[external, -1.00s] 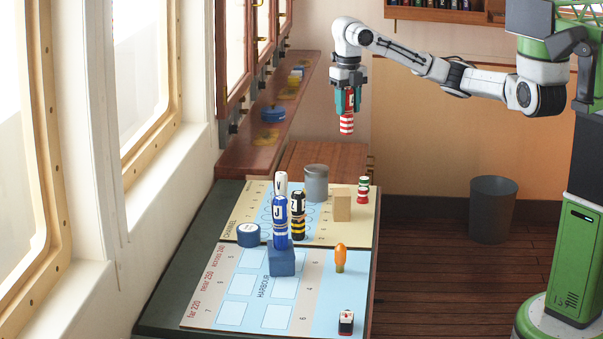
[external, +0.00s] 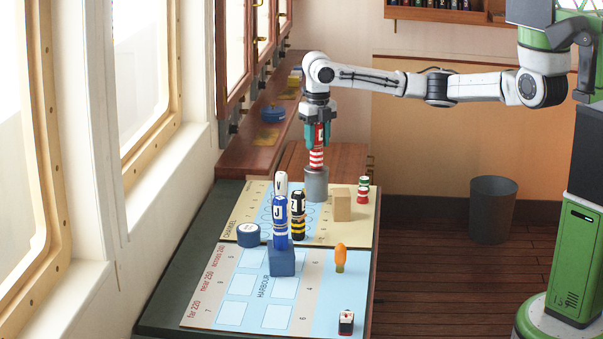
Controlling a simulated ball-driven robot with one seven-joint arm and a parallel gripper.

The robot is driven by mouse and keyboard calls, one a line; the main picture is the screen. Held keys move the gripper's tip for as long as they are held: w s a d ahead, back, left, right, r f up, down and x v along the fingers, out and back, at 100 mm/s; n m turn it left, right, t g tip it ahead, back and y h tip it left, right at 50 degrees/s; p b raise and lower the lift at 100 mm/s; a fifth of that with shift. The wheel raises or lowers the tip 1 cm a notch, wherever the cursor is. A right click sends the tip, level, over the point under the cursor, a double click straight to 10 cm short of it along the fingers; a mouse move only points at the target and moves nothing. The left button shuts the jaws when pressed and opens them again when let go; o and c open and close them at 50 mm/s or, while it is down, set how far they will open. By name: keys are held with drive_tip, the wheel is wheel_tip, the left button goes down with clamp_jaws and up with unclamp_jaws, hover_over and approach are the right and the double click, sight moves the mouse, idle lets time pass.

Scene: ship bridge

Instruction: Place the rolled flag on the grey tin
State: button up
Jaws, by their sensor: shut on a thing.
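The rolled flag (external: 316,158) is red and white striped, with a letter patch near its top. My gripper (external: 317,140) is shut on its upper part and holds it upright. The grey tin (external: 316,186) stands on the far part of the chart board, directly below the flag. The flag's lower end meets the tin's top in the picture; I cannot tell whether it touches or hovers just above. The tin's top rim is partly hidden by the flag.
A wooden block (external: 342,205) and a red, white and green piece (external: 363,190) stand right of the tin. Blue-white (external: 280,218) and black-yellow (external: 298,216) rolls stand in front, near a blue block (external: 282,261). An orange piece (external: 340,257) and small boat (external: 346,322) are nearer.

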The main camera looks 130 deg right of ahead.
drive_tip(key=shift+f, duration=0.1)
drive_tip(key=shift+f, duration=0.15)
drive_tip(key=o, duration=1.1)
wheel_tip(320, 180, up, 12)
drive_tip(key=shift+r+b, duration=0.25)
drive_tip(key=shift+b, duration=0.85)
